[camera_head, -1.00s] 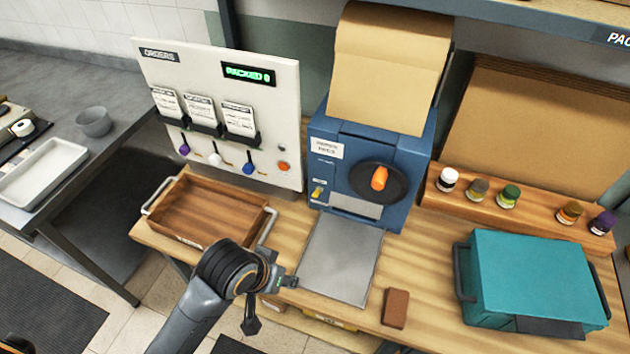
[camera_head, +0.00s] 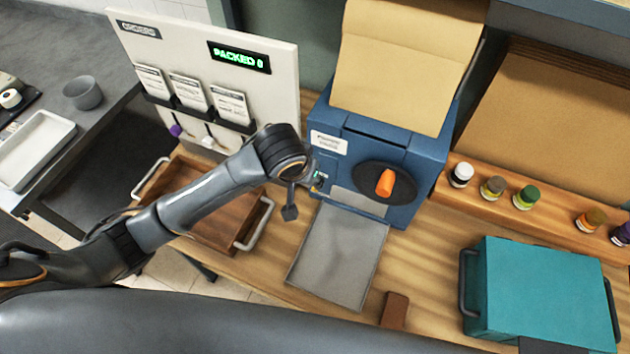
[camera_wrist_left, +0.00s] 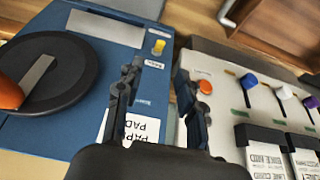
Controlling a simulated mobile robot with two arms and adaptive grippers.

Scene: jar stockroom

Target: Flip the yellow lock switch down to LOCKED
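The yellow lock switch (camera_wrist_left: 158,46) sits on the front of the blue paper dispenser (camera_wrist_left: 105,25), just beyond my left fingertips in the left wrist view. In the head view only a small yellow part of the switch (camera_head: 316,189) shows beside my left gripper (camera_head: 308,182). My left gripper (camera_wrist_left: 157,80) is open and empty, its two fingers spread in front of the dispenser's left edge. I see no clear contact with the switch. Its small labels are too blurred to read. My right gripper is not in view.
The orange knob (camera_head: 385,183) on its black disc is right of the switch. The order board (camera_head: 215,30) with colored levers stands close at left. A wooden tray (camera_head: 225,228), a grey plate (camera_head: 337,255) and a teal case (camera_head: 540,290) are on the bench.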

